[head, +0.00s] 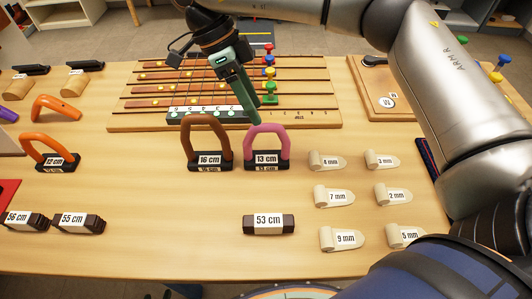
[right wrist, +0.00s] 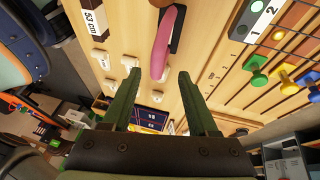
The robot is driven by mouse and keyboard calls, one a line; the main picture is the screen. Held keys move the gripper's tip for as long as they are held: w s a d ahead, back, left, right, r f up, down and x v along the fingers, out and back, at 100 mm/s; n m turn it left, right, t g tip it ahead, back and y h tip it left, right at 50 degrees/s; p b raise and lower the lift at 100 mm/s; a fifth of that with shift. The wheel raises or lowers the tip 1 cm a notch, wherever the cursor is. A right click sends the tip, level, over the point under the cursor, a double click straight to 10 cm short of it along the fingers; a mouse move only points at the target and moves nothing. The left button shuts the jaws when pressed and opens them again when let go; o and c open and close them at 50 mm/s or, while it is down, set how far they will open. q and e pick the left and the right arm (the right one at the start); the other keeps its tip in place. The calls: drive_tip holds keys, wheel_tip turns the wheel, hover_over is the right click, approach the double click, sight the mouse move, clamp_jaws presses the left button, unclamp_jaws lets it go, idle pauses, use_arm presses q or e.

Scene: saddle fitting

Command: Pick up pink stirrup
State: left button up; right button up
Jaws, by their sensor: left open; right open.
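The pink stirrup (head: 285,143) stands upright as an arch on a black base labelled 13 cm, in the middle of the table in the head view. It shows edge-on in the right wrist view (right wrist: 169,40), its top near the gap between my fingertips. My right gripper (head: 254,112) reaches down with green fingers just above and behind the arch's top. Its fingers are open and apart in the right wrist view (right wrist: 160,72), with nothing held. Whether a finger touches the arch cannot be told. My left gripper is not in view.
A brown stirrup (head: 222,133) labelled 16 cm stands close on the left. A slotted wooden board (head: 130,123) with coloured pegs lies behind. Several small labelled pegs, such as 4 mm (head: 325,161), lie to the right. A 53 cm block (head: 268,224) lies in front, with bare table around it.

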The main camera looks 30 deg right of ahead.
sight(269, 125)
drive_tip(key=x, duration=0.5)
drive_tip(key=shift+s+d, duration=0.35)
drive_tip(key=shift+s, duration=0.1)
drive_tip(key=shift+s+d+f+b, duration=0.15)
drive_tip(key=shift+f+b, duration=0.15)
drive_tip(key=shift+f, duration=0.15)
drive_tip(key=shift+c, duration=0.2)
clamp_jaws()
idle(0.5)
